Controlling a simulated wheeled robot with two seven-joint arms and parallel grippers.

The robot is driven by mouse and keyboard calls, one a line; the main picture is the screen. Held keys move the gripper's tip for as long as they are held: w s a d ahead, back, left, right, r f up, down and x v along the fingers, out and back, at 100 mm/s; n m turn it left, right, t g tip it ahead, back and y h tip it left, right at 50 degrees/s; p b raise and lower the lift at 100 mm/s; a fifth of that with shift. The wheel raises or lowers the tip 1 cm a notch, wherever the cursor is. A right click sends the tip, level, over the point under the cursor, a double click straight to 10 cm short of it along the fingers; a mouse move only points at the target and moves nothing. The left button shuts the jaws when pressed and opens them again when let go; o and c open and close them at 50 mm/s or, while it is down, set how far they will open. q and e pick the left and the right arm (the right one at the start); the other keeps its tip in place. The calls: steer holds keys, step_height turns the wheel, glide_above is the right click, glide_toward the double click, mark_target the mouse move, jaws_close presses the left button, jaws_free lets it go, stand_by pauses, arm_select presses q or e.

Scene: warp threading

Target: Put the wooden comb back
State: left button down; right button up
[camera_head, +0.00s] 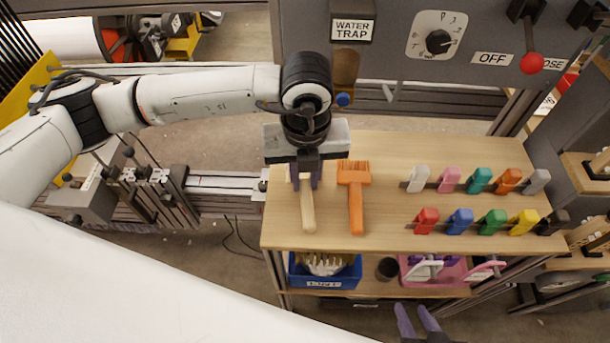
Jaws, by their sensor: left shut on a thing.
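The wooden comb (308,212) is pale wood and lies at the left end of the wooden table top, its handle pointing toward the front edge. My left gripper (306,180) is over its head from above and is shut on it. The gripper hides the comb's teeth, and I cannot tell whether the comb touches the table. An orange comb (355,200) lies just to the right, apart from the wooden one. My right gripper (413,308) is low at the bottom, in front of the table, with its two fingers apart and nothing between them.
Two rows of coloured clips (460,221) stand on the right of the table top (390,150). A blue bin (325,277) and a pink tray (455,278) are on the shelf below. A grey control panel (440,60) rises behind. The middle of the table is clear.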

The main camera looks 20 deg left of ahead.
arm_select(q)
steer(key=shift+f, duration=0.15)
steer(key=c, duration=1.2)
jaws_free()
steer(key=shift+o, duration=0.2)
step_height(320, 180, up, 9)
steer(key=s+p, duration=0.3)
steer(key=p, duration=0.2)
steer(key=shift+d, duration=0.45)
